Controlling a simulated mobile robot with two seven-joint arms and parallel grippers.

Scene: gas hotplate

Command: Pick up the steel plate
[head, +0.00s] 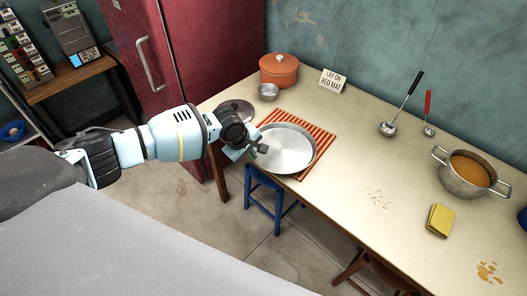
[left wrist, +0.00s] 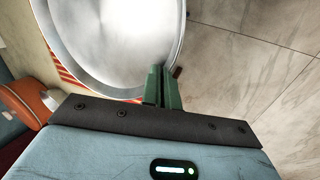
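The steel plate (head: 287,150), round and shiny, is over the red-and-orange striped mat (head: 318,132) at the table's front edge. I cannot tell whether it rests flat on the mat. My left gripper (head: 261,149) is at the plate's left rim in the head view. In the left wrist view the green fingers (left wrist: 163,88) are close together with the rim of the plate (left wrist: 115,40) between them; the exact contact is partly hidden. A strip of the mat (left wrist: 68,75) shows beside the plate there. My right gripper is not in view.
An orange pot (head: 280,70), a small steel bowl (head: 268,91) and a grey round lid (head: 237,108) stand behind the plate. A blue stool (head: 262,193) is below the edge. A soup pot (head: 465,178) and yellow sponge (head: 440,220) are to the right.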

